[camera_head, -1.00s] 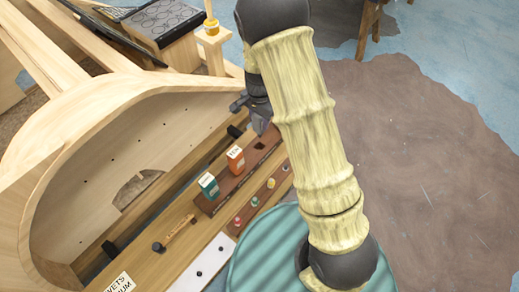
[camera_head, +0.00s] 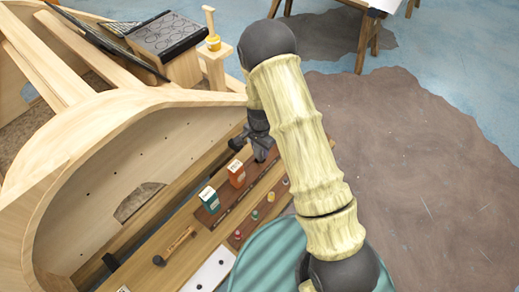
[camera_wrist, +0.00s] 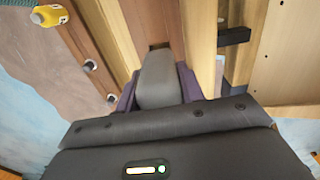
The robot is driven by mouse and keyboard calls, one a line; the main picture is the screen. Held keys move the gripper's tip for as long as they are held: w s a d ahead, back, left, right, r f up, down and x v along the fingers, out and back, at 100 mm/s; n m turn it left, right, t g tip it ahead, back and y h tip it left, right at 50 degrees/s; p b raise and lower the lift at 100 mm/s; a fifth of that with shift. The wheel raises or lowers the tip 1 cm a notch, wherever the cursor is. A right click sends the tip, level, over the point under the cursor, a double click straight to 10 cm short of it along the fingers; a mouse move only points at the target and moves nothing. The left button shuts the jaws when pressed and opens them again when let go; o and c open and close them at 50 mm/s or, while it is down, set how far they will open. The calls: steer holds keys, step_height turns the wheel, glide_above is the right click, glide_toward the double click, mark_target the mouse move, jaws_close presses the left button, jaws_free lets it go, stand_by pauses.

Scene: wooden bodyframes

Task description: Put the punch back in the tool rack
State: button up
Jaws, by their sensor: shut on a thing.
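My gripper (camera_head: 262,153) is over the far end of the dark brown tool rack (camera_head: 225,211) in the head view. In the wrist view, its purplish fingers (camera_wrist: 156,92) are shut on a grey, rounded piece, which I take to be the punch (camera_wrist: 157,76). The punch's far end lies at a dark square slot (camera_wrist: 160,45) in the brown rack (camera_wrist: 146,20). I cannot tell whether its tip is inside the slot. In the head view, my gripper hides the punch and most of the slot.
A green box (camera_head: 209,199) and an orange box (camera_head: 237,174) stand in the rack, close to my gripper. A strip with several small coloured knobs (camera_head: 254,214) lies beside it. A wooden-handled hammer (camera_head: 175,246) lies on the bench. The curved wooden frame (camera_head: 60,195) rises at left.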

steer(key=shift+f, duration=0.9)
steer(key=shift+w+f, duration=0.1)
steer(key=shift+f, duration=0.25)
steer(key=o, duration=1.2)
steer(key=shift+r, duration=0.55)
step_height(320, 180, up, 11)
steer(key=shift+a+f+b, duration=0.1)
steer(key=shift+b, duration=1)
steer(key=shift+r, duration=0.45)
